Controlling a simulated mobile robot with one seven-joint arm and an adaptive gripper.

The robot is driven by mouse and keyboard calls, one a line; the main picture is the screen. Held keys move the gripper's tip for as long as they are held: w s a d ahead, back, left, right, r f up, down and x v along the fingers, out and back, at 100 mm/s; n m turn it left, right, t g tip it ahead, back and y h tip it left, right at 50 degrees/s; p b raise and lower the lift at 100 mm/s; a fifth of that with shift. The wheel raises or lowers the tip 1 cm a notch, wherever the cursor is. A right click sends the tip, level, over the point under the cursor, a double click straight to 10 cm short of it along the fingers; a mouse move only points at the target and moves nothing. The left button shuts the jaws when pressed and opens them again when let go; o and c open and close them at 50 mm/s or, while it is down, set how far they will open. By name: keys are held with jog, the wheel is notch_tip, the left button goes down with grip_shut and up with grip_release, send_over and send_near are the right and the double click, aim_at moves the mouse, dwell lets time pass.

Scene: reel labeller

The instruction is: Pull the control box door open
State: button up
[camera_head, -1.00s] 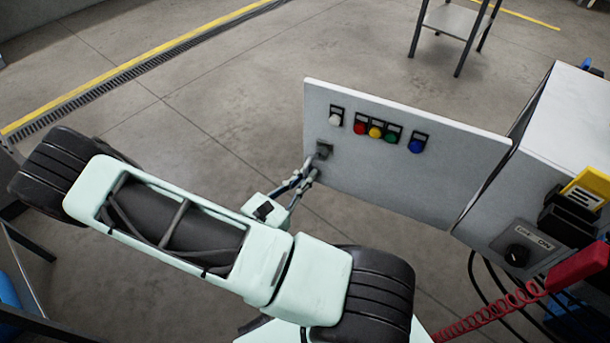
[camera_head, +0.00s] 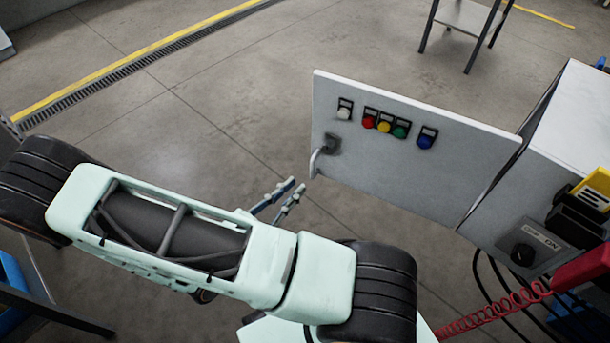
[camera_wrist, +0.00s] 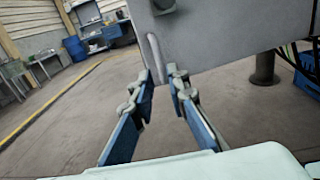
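The control box door (camera_head: 400,170) is a grey panel swung wide open from the control box (camera_head: 575,125) at the right. Its handle (camera_head: 322,157) is a light bent lever near the door's free edge; in the wrist view the handle (camera_wrist: 155,57) hangs just beyond the fingertips. My gripper (camera_head: 292,187) is below and left of the handle, apart from it. In the wrist view my gripper (camera_wrist: 160,75) has its two fingers spread, with nothing between them.
The door's face carries a row of coloured buttons (camera_head: 384,126). A red coiled cable (camera_head: 495,312) and a rotary switch (camera_head: 523,254) are at the lower right. A small metal table (camera_head: 466,18) stands at the back. The floor left of the door is clear.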

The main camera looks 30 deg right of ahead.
jog(key=v, duration=0.4)
jog(key=shift+w, duration=0.15)
dwell(0.4)
